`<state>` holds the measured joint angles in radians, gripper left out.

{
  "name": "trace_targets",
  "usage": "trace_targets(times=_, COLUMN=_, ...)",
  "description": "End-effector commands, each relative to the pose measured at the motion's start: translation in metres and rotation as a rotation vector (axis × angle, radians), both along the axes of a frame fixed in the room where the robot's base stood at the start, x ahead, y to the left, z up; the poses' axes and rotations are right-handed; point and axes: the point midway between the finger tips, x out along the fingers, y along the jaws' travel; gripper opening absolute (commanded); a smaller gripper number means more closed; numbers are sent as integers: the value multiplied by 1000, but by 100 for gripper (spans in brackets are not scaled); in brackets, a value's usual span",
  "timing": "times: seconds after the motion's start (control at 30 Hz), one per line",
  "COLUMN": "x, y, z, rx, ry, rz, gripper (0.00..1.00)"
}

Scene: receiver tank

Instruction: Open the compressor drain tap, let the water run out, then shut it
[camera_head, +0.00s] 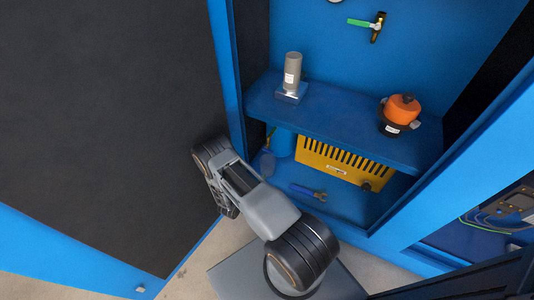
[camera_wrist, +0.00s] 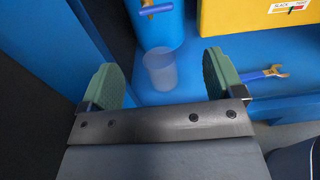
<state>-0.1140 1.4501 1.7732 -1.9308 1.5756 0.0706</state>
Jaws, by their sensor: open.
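In the wrist view a blue tank (camera_wrist: 152,25) stands ahead of my gripper, with a small blue lever handle (camera_wrist: 155,9) on its front, which looks like a drain tap. The handle lies roughly crosswise; its valve body is mostly cut off by the frame. A translucent cup (camera_wrist: 160,70) stands below it on the blue floor. My gripper (camera_wrist: 162,74) is open and empty, its green-padded fingers either side of the cup in the picture, apart from the handle. In the head view the tank (camera_head: 282,142) and cup (camera_head: 266,163) are beyond my arm. I see no running water.
A yellow grille box (camera_head: 342,163) and a blue-handled wrench (camera_head: 308,192) are right of the tank, under a blue shelf (camera_head: 340,118). The shelf holds a grey cylinder (camera_head: 293,70) and an orange-topped pot (camera_head: 401,113). A green-handled valve (camera_head: 362,22) is on the back wall.

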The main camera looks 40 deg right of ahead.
Motion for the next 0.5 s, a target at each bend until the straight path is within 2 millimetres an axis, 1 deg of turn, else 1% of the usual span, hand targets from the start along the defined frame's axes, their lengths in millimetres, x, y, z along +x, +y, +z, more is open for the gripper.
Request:
trace_targets(times=0.07, x=4, y=-1, z=2, rx=-12, ry=-10, rz=21, gripper=87)
trace_targets(times=0.17, x=8, y=-8, z=4, rx=-20, ry=-18, rz=19, gripper=87)
trace_targets(times=0.27, x=15, y=-22, z=4, rx=-19, ry=-19, rz=17, gripper=87)
trace_targets(times=0.5, x=37, y=-64, z=3, rx=-18, ry=-19, rz=15, gripper=87)
